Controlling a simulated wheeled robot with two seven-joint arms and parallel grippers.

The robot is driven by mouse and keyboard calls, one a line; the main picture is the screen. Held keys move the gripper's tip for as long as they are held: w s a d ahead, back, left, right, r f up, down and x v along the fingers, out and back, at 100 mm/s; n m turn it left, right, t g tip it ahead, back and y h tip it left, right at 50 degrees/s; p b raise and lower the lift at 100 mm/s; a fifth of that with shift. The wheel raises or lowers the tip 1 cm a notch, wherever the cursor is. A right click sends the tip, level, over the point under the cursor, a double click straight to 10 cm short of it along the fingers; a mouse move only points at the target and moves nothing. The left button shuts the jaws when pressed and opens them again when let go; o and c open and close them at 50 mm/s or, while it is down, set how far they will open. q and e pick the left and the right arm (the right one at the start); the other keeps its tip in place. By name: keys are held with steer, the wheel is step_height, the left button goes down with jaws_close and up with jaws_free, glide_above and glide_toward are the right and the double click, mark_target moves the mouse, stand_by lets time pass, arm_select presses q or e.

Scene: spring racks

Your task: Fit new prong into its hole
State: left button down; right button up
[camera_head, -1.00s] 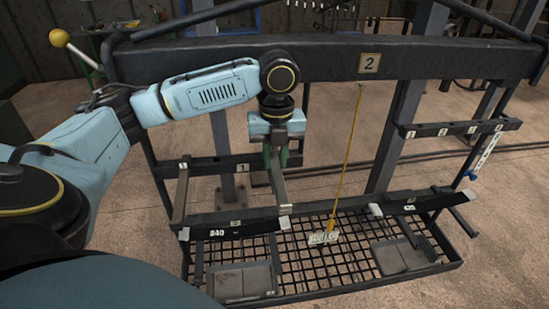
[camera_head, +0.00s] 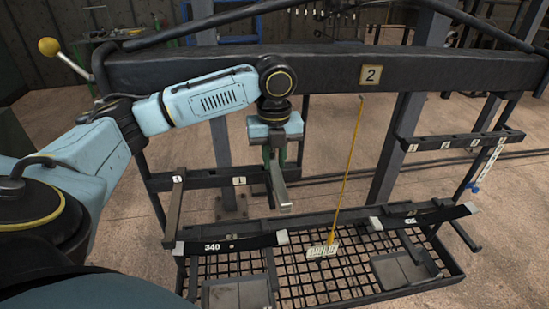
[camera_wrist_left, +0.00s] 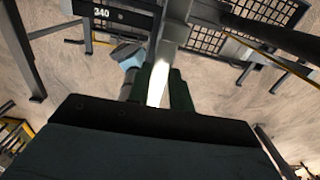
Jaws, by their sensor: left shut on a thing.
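My left gripper (camera_head: 277,160) is shut on a grey metal prong (camera_head: 279,190), a straight bar that hangs downward and toward the front. In the left wrist view the green fingers (camera_wrist_left: 157,85) close around the prong (camera_wrist_left: 174,40). The prong's lower end is in the air, above and behind the front bar marked 340 (camera_head: 225,246). Behind it runs a rear bar (camera_head: 213,179) with small number plates. A similar prong (camera_head: 174,212) sticks out from that bar's left part. The hole is hidden or too small to tell. My right gripper is out of view.
A thick top beam with a plate 2 (camera_head: 371,75) crosses behind my arm. A mesh tray (camera_head: 345,270) lies below. A numbered bar (camera_head: 460,141) stands at the right.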

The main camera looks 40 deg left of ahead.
arm_select(q)
steer(key=shift+w+a+f, duration=0.1)
steer(key=shift+w+a, duration=0.15)
steer(key=shift+a, duration=0.3)
stand_by(0.8)
steer(key=shift+s+f, duration=0.65)
steer(key=shift+s, duration=0.15)
stand_by(0.4)
